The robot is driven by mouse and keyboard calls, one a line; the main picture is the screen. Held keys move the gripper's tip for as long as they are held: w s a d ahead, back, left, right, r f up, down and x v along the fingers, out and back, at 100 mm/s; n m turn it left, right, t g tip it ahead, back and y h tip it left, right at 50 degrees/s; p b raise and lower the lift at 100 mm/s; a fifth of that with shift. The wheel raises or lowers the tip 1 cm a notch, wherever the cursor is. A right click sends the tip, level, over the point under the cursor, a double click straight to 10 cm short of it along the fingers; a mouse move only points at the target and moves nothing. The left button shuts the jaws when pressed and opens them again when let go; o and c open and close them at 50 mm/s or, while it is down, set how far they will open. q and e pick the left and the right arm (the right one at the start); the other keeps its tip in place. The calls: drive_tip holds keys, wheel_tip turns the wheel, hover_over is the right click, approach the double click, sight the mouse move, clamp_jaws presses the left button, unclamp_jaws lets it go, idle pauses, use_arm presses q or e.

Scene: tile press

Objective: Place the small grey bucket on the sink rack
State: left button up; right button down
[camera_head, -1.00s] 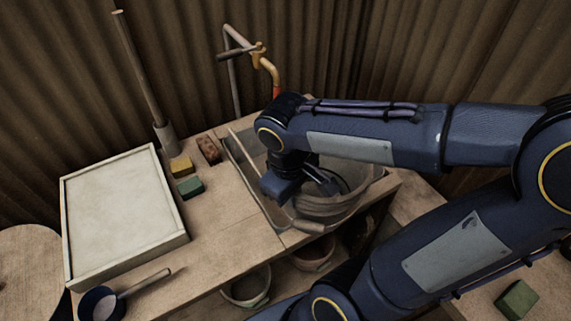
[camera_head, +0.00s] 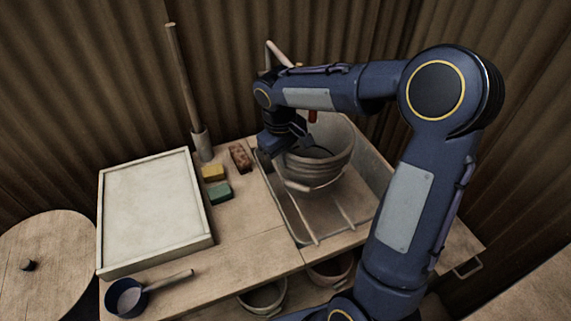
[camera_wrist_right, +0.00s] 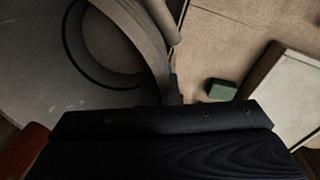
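The small grey bucket (camera_head: 335,166) is over the back part of the sink (camera_head: 378,170), roughly upright, with its handle hanging at the front. My right gripper (camera_head: 287,148) is shut on the bucket's left rim. The right wrist view shows the curved bucket wall (camera_wrist_right: 150,40) close up against the gripper. The sink rack (camera_head: 301,222) shows as pale bars across the sink in front of and below the bucket. I cannot tell whether the bucket's bottom touches the bars. My left gripper is not in view.
A brick-like block (camera_head: 240,158), a yellow sponge (camera_head: 213,173) and a green sponge (camera_head: 219,192) lie left of the sink. A white tray (camera_head: 206,242) and a blue pan (camera_head: 126,297) are farther left. A tap (camera_head: 276,52) stands behind; other buckets (camera_head: 264,298) sit below.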

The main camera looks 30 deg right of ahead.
drive_tip(key=shift+f, duration=1.7)
drive_tip(key=shift+f, duration=0.15)
drive_tip(key=c, duration=1.7)
unclamp_jaws()
drive_tip(key=shift+s, duration=0.1)
wheel_tip(320, 180, up, 11)
drive_tip(key=a, duration=0.1)
drive_tip(key=s+a+m+t+y, duration=0.1)
drive_tip(key=s, duration=0.6)
drive_tip(key=s+a+f+m+t+y, duration=0.1)
drive_tip(key=s+a+m+t+y, duration=0.1)
drive_tip(key=s, duration=0.5)
drive_tip(key=s+a+f+m+t+y, duration=0.1)
drive_tip(key=s+a+t+y, duration=0.1)
drive_tip(key=s, duration=0.5)
drive_tip(key=shift+s+a, duration=0.1)
drive_tip(key=shift+s, duration=0.25)
